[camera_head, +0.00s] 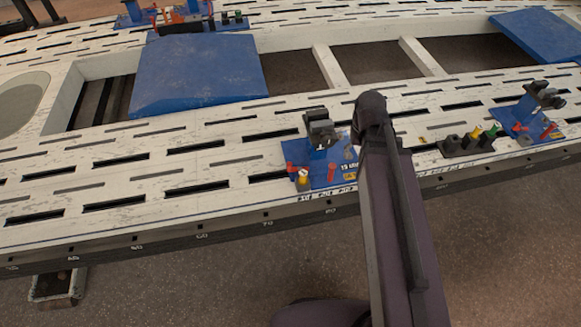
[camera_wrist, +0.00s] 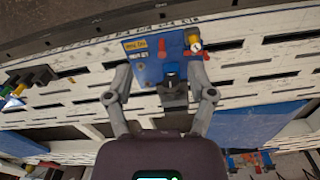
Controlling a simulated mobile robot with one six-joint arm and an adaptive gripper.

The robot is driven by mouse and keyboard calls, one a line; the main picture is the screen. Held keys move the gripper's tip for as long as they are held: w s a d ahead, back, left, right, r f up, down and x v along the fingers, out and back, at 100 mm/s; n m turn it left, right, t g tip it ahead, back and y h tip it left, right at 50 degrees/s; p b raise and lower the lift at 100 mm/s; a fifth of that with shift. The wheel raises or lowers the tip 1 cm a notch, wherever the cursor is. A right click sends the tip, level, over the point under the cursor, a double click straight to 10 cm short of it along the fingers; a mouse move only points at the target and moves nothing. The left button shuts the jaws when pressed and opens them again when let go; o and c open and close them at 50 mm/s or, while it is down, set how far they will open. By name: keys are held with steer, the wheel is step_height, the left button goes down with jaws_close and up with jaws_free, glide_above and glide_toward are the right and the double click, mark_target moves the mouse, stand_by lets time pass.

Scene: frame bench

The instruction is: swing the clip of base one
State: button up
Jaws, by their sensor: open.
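A blue base plate (camera_head: 318,176) sits on the near edge of the white slotted frame. It carries a dark grey clip-like block (camera_head: 320,130) on a blue post, red handles (camera_head: 292,168) and a yellow knob (camera_head: 303,181). In the wrist view the same plate (camera_wrist: 142,62) bears a yellow label too small to read, so I cannot confirm its number. My gripper (camera_wrist: 160,70) is open, its two fingers on either side of the dark block (camera_wrist: 174,92). I cannot tell whether they touch it. In the head view my arm hides the gripper and the plate's right part.
A similar blue base (camera_head: 522,118) stands to the right, with several coloured plugs (camera_head: 472,139) between. Another blue base with red parts (camera_head: 180,18) is at the back. Blue panels (camera_head: 200,68) lie across the frame (camera_head: 110,185). The frame is bare left of the near base.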

steer(key=w+a+f+n+b, duration=0.7)
steer(key=w+a+f+b, duration=0.1)
steer(key=w+f+b, duration=0.45)
steer(key=n+b, duration=0.9)
steer(key=b, duration=0.3)
glide_above(289, 164)
step_height(289, 164, down, 13)
steer(key=shift+w, duration=0.15)
steer(key=shift+d+f, duration=0.1)
steer(key=shift+f, duration=0.1)
step_height(289, 164, down, 13)
steer(key=b, duration=1.3)
steer(key=shift+f+b, duration=0.15)
steer(key=shift+b, duration=0.15)
jaws_close()
